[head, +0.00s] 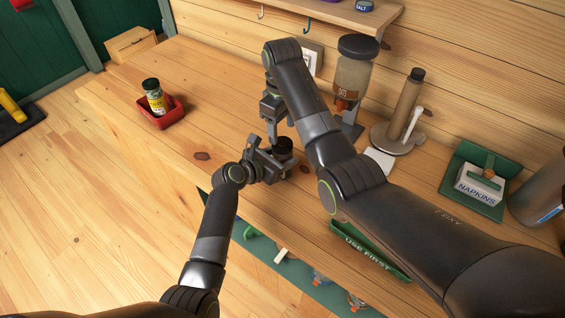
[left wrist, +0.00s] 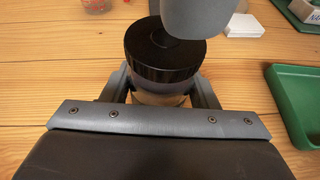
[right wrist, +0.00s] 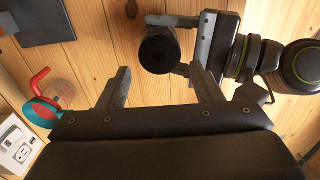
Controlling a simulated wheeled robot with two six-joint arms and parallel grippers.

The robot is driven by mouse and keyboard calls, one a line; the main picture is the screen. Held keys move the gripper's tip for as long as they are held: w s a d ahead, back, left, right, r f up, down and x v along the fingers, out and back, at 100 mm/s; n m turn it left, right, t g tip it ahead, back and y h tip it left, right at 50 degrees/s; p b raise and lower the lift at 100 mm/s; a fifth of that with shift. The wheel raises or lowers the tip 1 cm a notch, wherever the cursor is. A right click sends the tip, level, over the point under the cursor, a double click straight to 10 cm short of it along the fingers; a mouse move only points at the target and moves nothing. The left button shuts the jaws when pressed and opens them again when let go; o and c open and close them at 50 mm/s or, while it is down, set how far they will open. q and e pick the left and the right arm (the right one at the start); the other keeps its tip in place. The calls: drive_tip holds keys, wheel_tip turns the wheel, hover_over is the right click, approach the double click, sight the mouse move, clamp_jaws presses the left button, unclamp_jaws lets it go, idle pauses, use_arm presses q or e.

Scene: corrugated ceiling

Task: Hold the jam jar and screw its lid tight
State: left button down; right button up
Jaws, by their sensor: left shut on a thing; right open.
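The jam jar has a wide black lid (left wrist: 165,48) sitting on top of its pale glass body (left wrist: 160,98). It stands upright on the wooden counter, and its dark lid also shows in the head view (head: 284,146). My left gripper (head: 272,160) is shut around the jar's body below the lid. My right gripper (right wrist: 160,80) is open and empty, pointing down. In the right wrist view the lid (right wrist: 158,50) lies just beyond its two fingertips, roughly between them. One right finger (left wrist: 198,14) hangs close over the lid in the left wrist view; whether it touches is unclear.
A red tray (head: 172,117) with a yellow-labelled jar (head: 154,97) stands at the left. A dispenser (head: 354,75), a bottle on a round base (head: 404,105) and a green napkin holder (head: 497,200) line the wall. A green USE FIRST tray (head: 372,254) lies near the front edge.

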sight(282, 143)
drive_tip(key=shift+f, duration=2.35)
drive_tip(key=c, duration=0.8)
drive_tip(key=o, duration=1.2)
wheel_tip(282, 143, up, 8)
drive_tip(key=shift+d+f, duration=0.1)
drive_tip(key=shift+f, duration=0.1)
use_arm(q)
drive_tip(key=shift+c, duration=2.3)
unclamp_jaws()
use_arm(e)
drive_tip(key=shift+w, duration=0.1)
